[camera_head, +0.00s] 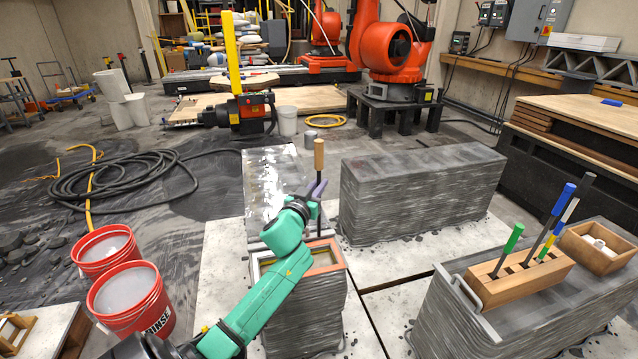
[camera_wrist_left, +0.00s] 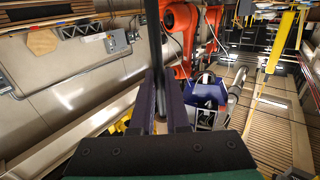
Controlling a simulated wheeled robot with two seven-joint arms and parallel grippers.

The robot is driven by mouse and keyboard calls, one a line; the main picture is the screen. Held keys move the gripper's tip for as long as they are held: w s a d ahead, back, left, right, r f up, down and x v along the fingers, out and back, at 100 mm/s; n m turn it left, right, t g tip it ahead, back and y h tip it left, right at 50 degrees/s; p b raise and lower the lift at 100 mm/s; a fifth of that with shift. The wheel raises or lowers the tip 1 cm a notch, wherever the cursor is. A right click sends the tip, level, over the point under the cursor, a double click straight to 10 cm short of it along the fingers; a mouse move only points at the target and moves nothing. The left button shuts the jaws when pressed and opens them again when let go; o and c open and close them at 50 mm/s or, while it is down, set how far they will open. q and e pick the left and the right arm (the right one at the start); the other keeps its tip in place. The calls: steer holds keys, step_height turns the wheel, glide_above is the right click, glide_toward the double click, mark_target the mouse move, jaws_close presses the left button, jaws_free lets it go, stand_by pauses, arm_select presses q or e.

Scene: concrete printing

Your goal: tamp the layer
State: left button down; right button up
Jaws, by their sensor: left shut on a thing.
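A tool with a wooden handle (camera_head: 319,154) and a dark shaft stands roughly upright in the head view. My left gripper (camera_head: 317,190) is shut on its shaft, just below the wooden part. In the left wrist view the dark shaft (camera_wrist_left: 153,50) runs up from between the fingers (camera_wrist_left: 165,112). A wooden frame (camera_head: 335,266) sits on top of a grey layered printed block (camera_head: 308,318), below and beside my gripper. My left arm covers part of the frame. The tool's lower end and the layer's surface cannot be made out clearly. My right gripper is not in view.
A wooden rack (camera_head: 519,278) with several coloured-handled tools and a wooden box (camera_head: 597,250) stand on a printed wall at right. Another printed wall (camera_head: 420,190) stands behind. Two red buckets (camera_head: 130,300) (camera_head: 103,250) and a coiled black hose (camera_head: 120,180) lie left.

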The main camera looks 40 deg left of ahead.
arm_select(q)
step_height(320, 180, down, 6)
steer(key=b, duration=0.4)
steer(key=shift+w, duration=0.1)
